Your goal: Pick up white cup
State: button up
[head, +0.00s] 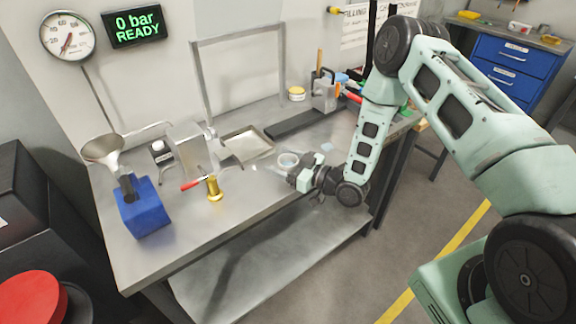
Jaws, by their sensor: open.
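A small white cup (287,161) stands on the metal workbench (245,205), near the middle of its length. It looks upright, with its round rim showing from above. My gripper (293,177) is low over the bench, just in front of the cup and slightly to its right. It is open and empty. The fingers are small in this view, and I cannot tell the exact gap between them and the cup. No part of the cup is seen between the fingers.
A metal box (323,95) stands behind. Bare bench lies in front.

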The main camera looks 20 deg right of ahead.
jog(key=c, duration=1.1)
jog(key=shift+o, duration=0.2)
